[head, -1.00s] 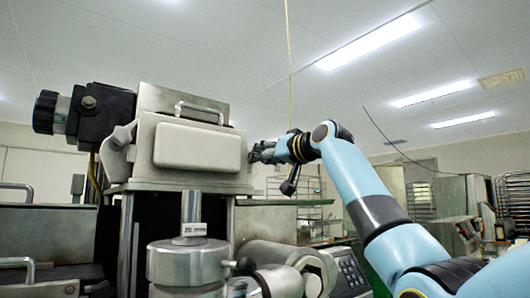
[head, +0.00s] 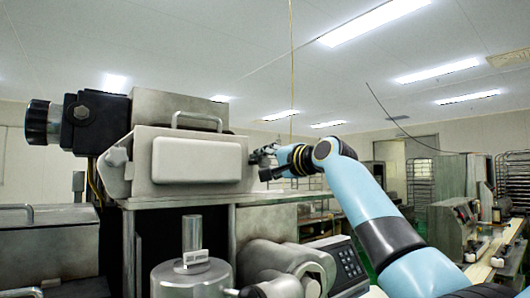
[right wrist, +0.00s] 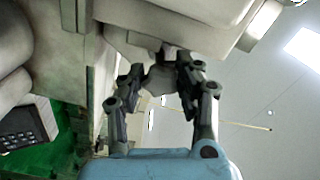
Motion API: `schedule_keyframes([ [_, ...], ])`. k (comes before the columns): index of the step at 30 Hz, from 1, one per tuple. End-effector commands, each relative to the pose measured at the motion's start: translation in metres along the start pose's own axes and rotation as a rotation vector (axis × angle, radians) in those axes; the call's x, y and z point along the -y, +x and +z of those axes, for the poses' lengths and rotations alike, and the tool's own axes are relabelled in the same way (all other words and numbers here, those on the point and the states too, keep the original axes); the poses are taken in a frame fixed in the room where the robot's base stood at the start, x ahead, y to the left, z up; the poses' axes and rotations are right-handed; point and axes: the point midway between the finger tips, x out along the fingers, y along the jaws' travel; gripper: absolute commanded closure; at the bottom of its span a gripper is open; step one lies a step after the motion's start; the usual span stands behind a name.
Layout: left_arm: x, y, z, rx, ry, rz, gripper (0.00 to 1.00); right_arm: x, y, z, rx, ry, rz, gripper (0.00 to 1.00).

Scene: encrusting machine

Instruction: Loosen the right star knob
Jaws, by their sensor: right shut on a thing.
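The machine's upper housing (head: 190,160) is a pale metal block with a rounded front cover. My right gripper (head: 258,156) is at the housing's right side, level with the cover. In the right wrist view, my right gripper (right wrist: 161,80) has its two dark fingers closed around the right star knob (right wrist: 162,77), a small grey piece just below the housing's edge. The fingers hide most of the knob, so its lobes cannot be made out. My left gripper is not in view.
A similar knob (head: 116,157) sits on the housing's left side. A metal cylinder (head: 192,276) and a control panel (head: 347,262) stand below. A bench (head: 488,262) and racks are at the right. Open air lies above my right arm.

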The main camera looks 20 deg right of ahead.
Motion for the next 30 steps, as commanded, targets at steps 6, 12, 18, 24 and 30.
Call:
schedule_keyframes([
  [6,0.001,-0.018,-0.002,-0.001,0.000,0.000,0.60,0.002,0.000,-0.001,0.000,0.150,0.002,0.99],
  [12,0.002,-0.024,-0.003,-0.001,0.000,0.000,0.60,0.001,0.000,0.000,0.000,0.242,0.001,0.99],
  [18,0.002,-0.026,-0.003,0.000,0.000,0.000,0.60,0.001,0.000,0.000,0.000,0.286,0.001,0.99],
  [24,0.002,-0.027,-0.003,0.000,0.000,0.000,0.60,0.000,0.000,0.000,0.000,0.298,0.001,0.99],
  [30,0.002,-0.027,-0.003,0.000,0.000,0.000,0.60,0.000,0.000,0.000,0.000,0.297,0.002,0.99],
])
